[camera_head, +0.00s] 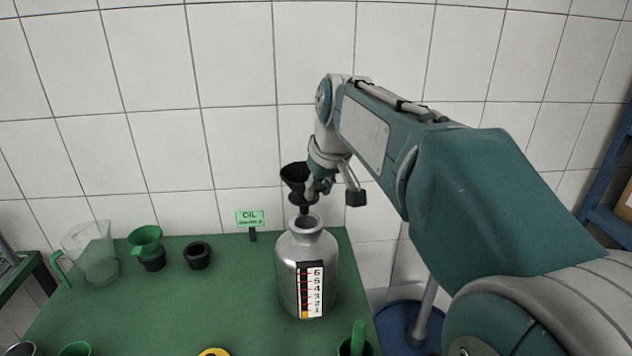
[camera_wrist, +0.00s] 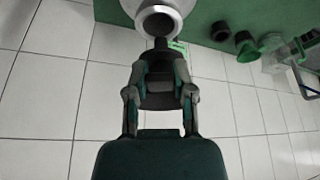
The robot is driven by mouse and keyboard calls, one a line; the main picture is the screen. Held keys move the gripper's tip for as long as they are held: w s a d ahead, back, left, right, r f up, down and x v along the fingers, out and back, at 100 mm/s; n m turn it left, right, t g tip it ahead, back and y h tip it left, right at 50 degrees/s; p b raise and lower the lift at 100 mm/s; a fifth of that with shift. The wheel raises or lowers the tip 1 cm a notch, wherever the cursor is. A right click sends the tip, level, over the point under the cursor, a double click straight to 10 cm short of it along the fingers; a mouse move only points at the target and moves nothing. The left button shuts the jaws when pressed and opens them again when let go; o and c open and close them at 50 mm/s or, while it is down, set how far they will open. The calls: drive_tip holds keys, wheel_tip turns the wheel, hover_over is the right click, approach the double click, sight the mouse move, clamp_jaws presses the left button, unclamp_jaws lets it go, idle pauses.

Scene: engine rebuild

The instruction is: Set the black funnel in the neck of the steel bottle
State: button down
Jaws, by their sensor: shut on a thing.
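The steel bottle (camera_head: 306,262) stands upright on the green table with its open neck (camera_head: 305,222) facing up and a numbered level strip on its front. My gripper (camera_head: 315,186) is shut on the black funnel (camera_head: 294,175), holding it upright above the bottle. In the head view the funnel's spout tip is just over the neck's rear rim; whether it touches cannot be told. In the wrist view, my gripper (camera_wrist: 160,85) has a finger on each side of the funnel (camera_wrist: 160,98). Its spout points toward the bottle mouth (camera_wrist: 158,24) and appears outside the opening, at its edge.
A green OIL sign (camera_head: 250,218) stands behind the bottle, left of it. A green funnel (camera_head: 145,240) on a black holder, an empty black ring holder (camera_head: 197,255) and a clear jug (camera_head: 92,252) are at the left. A tiled wall is close behind the table (camera_head: 225,300).

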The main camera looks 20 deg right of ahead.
drive_tip(key=shift+d+f, duration=0.1)
drive_tip(key=shift+f, duration=2.5)
drive_tip(key=shift+s+f, duration=0.1)
drive_tip(key=shift+f, duration=0.4)
drive_tip(key=c, duration=0.8)
unclamp_jaws()
drive_tip(key=shift+o, duration=0.2)
drive_tip(key=shift+r, duration=0.1)
drive_tip(key=v, duration=1.1)
drive_tip(key=shift+d, duration=0.1)
drive_tip(key=s+a+f+m+t, duration=0.1)
drive_tip(key=s+a+f+m, duration=0.1)
drive_tip(key=s+f, duration=1.3)
drive_tip(key=s+a, duration=0.1)
drive_tip(key=s, duration=0.3)
drive_tip(key=shift+h, duration=0.4)
